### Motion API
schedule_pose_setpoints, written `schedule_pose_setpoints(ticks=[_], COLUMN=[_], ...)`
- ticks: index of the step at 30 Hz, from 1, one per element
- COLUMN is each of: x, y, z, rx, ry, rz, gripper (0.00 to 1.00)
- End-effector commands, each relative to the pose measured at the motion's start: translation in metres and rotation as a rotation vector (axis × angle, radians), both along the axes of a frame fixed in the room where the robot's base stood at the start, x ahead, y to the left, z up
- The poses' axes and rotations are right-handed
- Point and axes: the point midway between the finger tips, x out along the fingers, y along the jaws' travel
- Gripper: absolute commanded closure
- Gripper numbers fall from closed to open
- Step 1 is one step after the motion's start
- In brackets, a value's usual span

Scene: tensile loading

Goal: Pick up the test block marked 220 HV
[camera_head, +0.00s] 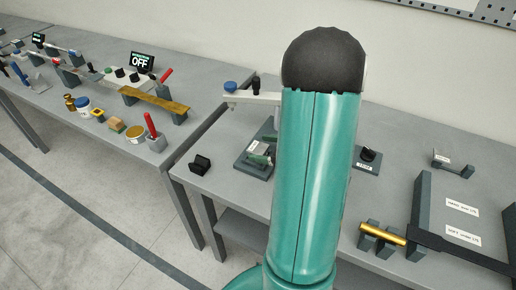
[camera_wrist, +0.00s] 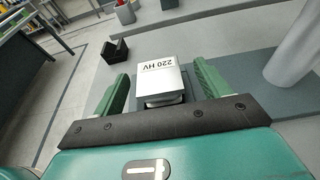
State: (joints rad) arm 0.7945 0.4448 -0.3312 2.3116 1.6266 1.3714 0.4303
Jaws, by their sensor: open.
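The test block marked 220 HV (camera_wrist: 158,88) is a pale metal block with a white top face; its label reads upside down in the wrist view. It sits on a dark grey plate (camera_wrist: 222,96). My gripper (camera_wrist: 161,69) is open, with one green finger on the left of the block and one on the right. A gap shows between the block and each finger. Whether the block touches the gripper's black base bar cannot be told. In the head view my arm hides most of this spot; green parts of the gripper (camera_head: 262,158) show beside it.
A pale column (camera_wrist: 300,45) rises close on the right in the wrist view. A small black holder (camera_head: 200,164) stands left of the plate on the grey bench (camera_head: 225,180). A dark frame (camera_head: 425,195) and a brass specimen (camera_head: 383,234) on supports lie on the right.

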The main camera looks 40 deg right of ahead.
Motion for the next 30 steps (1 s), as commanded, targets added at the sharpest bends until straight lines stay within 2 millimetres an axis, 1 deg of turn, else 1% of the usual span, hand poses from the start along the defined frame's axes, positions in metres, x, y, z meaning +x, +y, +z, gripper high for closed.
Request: schedule_pose_setpoints(ticks=[3,6,9,15,17,18,20,24,30], x=[0.018,0.029,0.034,0.034,0.034,0.034,0.034,0.034,0.034], y=[0.01,0.013,0.015,0.015,0.015,0.015,0.015,0.015,0.015], z=[-0.006,-0.01,-0.011,-0.011,-0.011,-0.011,-0.011,-0.011,-0.01], rx=[0.002,0.001,0.001,0.001,0.001,0.001,0.001,0.0,0.0], ry=[0.001,0.0,-0.001,-0.001,-0.001,-0.001,-0.001,-0.001,-0.001], rz=[0.006,0.004,0.002,0.001,0.001,0.001,0.001,0.001,0.001], gripper=[0.25,0.25,0.25,0.25,0.36,0.44,0.56,0.83,0.84])
